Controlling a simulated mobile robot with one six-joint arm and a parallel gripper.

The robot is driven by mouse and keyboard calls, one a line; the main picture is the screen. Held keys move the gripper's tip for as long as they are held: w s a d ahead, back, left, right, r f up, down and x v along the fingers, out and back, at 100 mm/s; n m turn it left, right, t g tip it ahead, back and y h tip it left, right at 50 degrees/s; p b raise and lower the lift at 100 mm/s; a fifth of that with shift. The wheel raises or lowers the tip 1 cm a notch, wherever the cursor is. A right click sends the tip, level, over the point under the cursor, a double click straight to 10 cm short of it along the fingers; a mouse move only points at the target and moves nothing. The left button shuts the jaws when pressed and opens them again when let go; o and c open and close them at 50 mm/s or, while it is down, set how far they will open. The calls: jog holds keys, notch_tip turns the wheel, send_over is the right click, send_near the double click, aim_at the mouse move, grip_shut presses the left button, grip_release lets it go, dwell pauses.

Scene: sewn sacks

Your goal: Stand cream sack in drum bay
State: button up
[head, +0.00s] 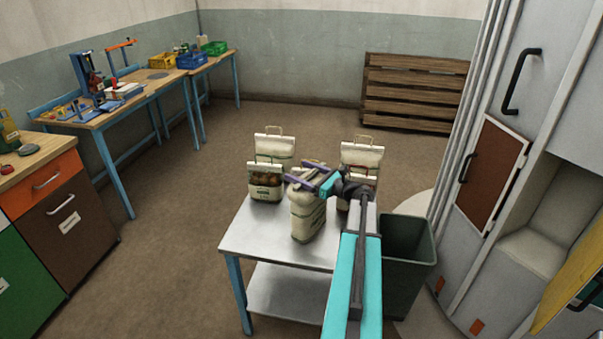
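Several cream sacks with handles stand on a metal table. One plain cream sack (307,216) is nearest, at the middle of the table, directly under my gripper (308,174). The purple fingers lie across its top and hide its upper edge; whether they grip it, and whether its base touches the table, I cannot tell. Another cream sack (274,146) stands at the back left, and one (361,154) at the back right, partly behind my wrist. On the right, a tall grey drum-like unit (470,130) has an open, pale, empty bay (545,215).
The metal table (250,235) has bare top at its front left. A front-left sack (265,193) shows brown contents. A dark green bin (408,240) stands between the table and the drum unit. Workbenches (150,90) line the left; slatted wood (415,90) leans on the back wall.

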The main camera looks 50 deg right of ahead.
jog(key=shift+o, duration=0.3)
jog(key=shift+s, duration=0.1)
jog(key=s+d+b, duration=0.2)
jog(key=s+b, duration=0.1)
jog(key=s, duration=0.8)
jog(key=shift+s+b, duration=0.3)
jog(key=shift+b, duration=0.05)
